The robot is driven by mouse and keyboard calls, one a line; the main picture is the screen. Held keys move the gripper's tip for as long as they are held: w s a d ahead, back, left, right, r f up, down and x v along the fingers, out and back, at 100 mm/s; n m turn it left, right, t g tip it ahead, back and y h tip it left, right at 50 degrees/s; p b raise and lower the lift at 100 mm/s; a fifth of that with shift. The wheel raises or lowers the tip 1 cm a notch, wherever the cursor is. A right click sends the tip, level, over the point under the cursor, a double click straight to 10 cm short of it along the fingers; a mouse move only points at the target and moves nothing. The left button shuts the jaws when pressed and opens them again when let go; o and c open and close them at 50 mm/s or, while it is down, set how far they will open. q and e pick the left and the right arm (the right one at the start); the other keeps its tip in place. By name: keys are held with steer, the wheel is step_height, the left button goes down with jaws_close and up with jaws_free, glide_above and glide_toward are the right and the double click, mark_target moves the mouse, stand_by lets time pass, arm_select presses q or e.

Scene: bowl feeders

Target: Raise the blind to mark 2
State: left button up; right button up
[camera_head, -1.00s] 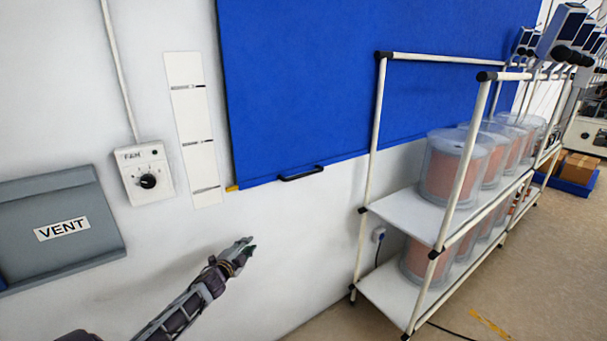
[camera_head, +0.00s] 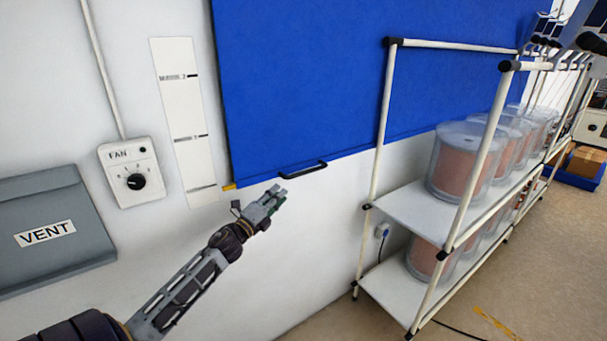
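The blue blind (camera_head: 310,80) hangs on the white wall. A black bar handle (camera_head: 303,170) is at its lower edge. A yellow pointer (camera_head: 229,187) sits at the blind's lower left corner, about level with the lowest visible line of the white mark strip (camera_head: 188,112). The strip's lettering is small; the upper line's label seems to end in 2. My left gripper (camera_head: 279,195) is just below and left of the handle, apart from it in the picture and holding nothing visible. Its finger gap is unclear. My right gripper is not in view.
A white-framed rack (camera_head: 410,205) with several clear drums stands close on the right, its near post beside the blind. A fan dial box (camera_head: 136,172) and a grey vent flap (camera_head: 50,270) are on the wall at left.

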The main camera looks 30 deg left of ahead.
mark_target(303, 174)
arm_select(q)
steer(key=m, duration=0.3)
steer(key=shift+s+d+r+h, duration=0.1)
steer(key=shift+d+h, duration=0.2)
steer(key=shift+d, duration=0.05)
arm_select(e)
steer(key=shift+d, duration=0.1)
arm_select(q)
steer(key=shift+w, duration=0.2)
steer(key=shift+p+x, duration=1)
steer(key=shift+x, duration=5.7)
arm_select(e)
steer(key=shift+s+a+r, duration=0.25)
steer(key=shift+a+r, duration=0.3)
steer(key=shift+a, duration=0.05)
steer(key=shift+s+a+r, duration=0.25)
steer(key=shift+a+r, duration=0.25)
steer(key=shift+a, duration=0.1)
arm_select(q)
steer(key=shift+d, duration=0.1)
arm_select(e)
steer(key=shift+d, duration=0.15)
